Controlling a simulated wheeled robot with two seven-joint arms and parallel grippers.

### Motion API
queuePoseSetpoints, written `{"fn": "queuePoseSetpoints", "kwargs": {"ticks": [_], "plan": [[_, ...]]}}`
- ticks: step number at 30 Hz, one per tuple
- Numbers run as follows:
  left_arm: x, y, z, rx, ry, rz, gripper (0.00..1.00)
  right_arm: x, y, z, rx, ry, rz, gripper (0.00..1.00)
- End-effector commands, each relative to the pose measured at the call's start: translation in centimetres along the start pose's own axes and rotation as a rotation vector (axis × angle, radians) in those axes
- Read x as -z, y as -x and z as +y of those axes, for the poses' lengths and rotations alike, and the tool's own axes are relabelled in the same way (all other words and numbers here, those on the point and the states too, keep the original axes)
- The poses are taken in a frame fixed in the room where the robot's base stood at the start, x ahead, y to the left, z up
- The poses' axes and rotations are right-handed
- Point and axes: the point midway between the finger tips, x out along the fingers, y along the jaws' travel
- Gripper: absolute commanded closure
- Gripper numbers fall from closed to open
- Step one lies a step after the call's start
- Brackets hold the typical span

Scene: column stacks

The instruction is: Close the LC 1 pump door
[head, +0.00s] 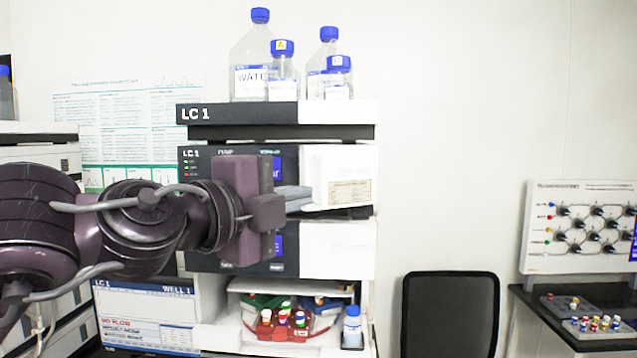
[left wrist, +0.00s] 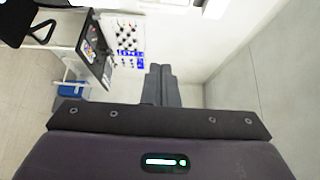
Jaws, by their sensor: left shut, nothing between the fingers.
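The LC 1 stack stands mid-view in the head view, with the dark-fronted pump module (head: 200,155) below its top tray. The pump door (head: 325,165) is a white panel with a cream label at the module's right. It seems to stand slightly proud of the front; how far it is open I cannot tell. My left gripper (head: 297,197) is in front of the module, its fingers together and empty, pointing right at the door's left edge. Whether they touch it is unclear. In the left wrist view the shut fingers (left wrist: 163,86) show, but no door. My right gripper is not in view.
Several blue-capped bottles (head: 250,65) stand on the top tray (head: 335,113). Below are a screen (head: 147,318) and an open bay with coloured vials (head: 283,318). A black chair (head: 450,313) and a side bench (head: 560,335) stand to the right. The wall between is clear.

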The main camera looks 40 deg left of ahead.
Motion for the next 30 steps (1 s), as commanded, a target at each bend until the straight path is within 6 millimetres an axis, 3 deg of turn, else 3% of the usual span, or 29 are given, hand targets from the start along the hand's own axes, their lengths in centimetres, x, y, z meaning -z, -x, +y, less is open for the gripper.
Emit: {"fn": "queuePoseSetpoints", "kwargs": {"ticks": [14, 21, 30], "plan": [[0.1, -8.9, -0.3, -0.004, 0.005, 0.003, 1.00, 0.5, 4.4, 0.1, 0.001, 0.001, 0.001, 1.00], [-2.7, -9.6, 0.2, -0.001, -0.001, -0.005, 1.00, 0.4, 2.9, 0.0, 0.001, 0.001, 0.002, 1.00], [-3.9, -9.9, 0.0, 0.000, -0.001, 0.000, 1.00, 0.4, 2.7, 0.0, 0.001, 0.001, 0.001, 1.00]]}}
